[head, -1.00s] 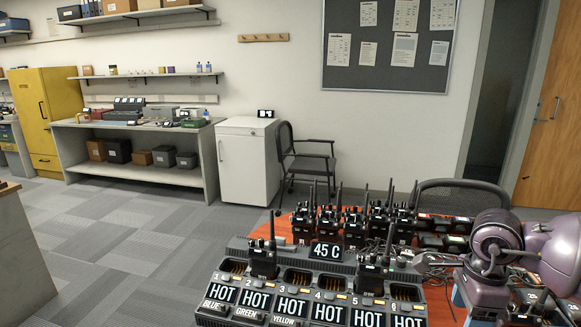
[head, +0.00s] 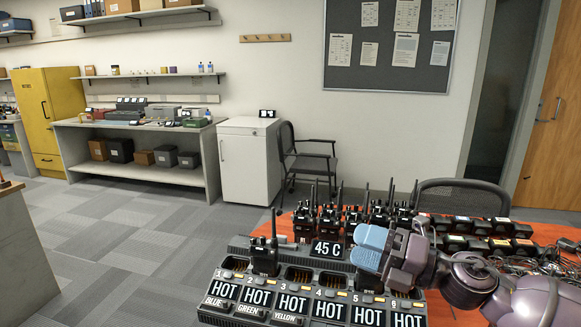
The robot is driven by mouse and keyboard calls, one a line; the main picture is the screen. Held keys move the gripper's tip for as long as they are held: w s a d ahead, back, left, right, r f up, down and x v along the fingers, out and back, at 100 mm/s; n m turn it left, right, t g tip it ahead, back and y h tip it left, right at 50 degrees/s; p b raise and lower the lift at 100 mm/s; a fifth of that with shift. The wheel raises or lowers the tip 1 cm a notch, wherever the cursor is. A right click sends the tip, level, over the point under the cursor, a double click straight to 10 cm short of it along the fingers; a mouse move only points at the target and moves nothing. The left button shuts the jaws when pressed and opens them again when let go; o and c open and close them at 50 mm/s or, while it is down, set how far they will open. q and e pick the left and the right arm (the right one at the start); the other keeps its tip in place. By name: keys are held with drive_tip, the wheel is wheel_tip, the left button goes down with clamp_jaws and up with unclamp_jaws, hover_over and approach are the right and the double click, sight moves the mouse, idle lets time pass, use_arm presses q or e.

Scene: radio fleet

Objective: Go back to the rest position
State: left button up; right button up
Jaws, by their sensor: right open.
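My right gripper (head: 368,248) is open, with its blue finger pads pointing left. It is in front of the right part of the charger and the table behind it. No object shows between its fingers. The grey multi-slot charger (head: 238,241) stands at the near edge of the table, with "HOT" on its slot displays and "45 C" on its top display (head: 328,251). A black radio (head: 264,258) stands upright in a slot at its left. My left gripper is out of view.
Several upright radios (head: 328,221) stand behind the charger on the red-brown table (head: 437,308). Rows of dark blocks (head: 478,228) and tangled cables lie to the right. A chair (head: 462,190) stands behind the table. The grey floor (head: 130,250) to the left is clear.

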drive_tip(key=s+d+f+m+t+h, duration=0.2)
drive_tip(key=d+f+m+t+h, duration=0.3)
drive_tip(key=f+m, duration=0.65)
drive_tip(key=s+d+f+m+t+h, duration=0.1)
drive_tip(key=d+f+m+t+h, duration=0.25)
drive_tip(key=f+m+h, duration=0.75)
drive_tip(key=s+d+f+m+g, duration=0.3)
drive_tip(key=s+f+m, duration=0.3)
drive_tip(key=s, duration=0.5)
drive_tip(key=s+d+f+m+g+h, duration=0.1)
drive_tip(key=s+d+f+m+g, duration=0.2)
drive_tip(key=s+f, duration=0.6)
drive_tip(key=s+m, duration=0.2)
drive_tip(key=shift+s+f+m, duration=0.15)
drive_tip(key=shift+s+m, duration=0.05)
drive_tip(key=shift+m, duration=0.15)
